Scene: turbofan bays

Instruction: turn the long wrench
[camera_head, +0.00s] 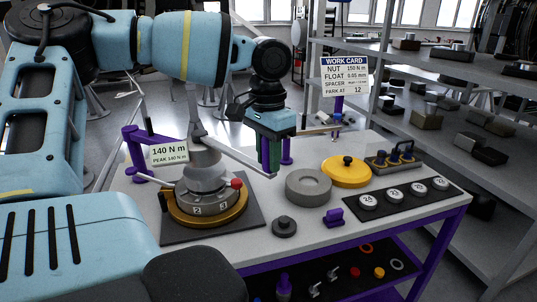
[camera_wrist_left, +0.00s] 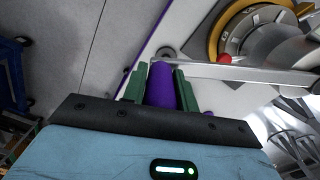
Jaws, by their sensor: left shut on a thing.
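The long wrench (camera_head: 245,161) is a silver bar running from the grey hub on the round fixture (camera_head: 207,208) out to the right. Its purple upright handle (camera_wrist_left: 163,85) shows in the left wrist view between the green fingers. My left gripper (camera_head: 270,155) is shut on this handle, at the bar's outer end. The fixture has a gold ring, a numbered grey dial and a red ball (camera_head: 237,183). A readout (camera_head: 169,153) shows 140 N m and peak 140 N m. My right gripper is not in view.
A grey ring (camera_head: 308,187), a yellow disc (camera_head: 346,171), a dark knobbed piece (camera_head: 284,227) and a purple block (camera_head: 334,217) stand right of the fixture. A black strip (camera_head: 410,215) holds several numbered discs. The work card (camera_head: 344,75) reads NUT 150 N m and PARK AT 12.

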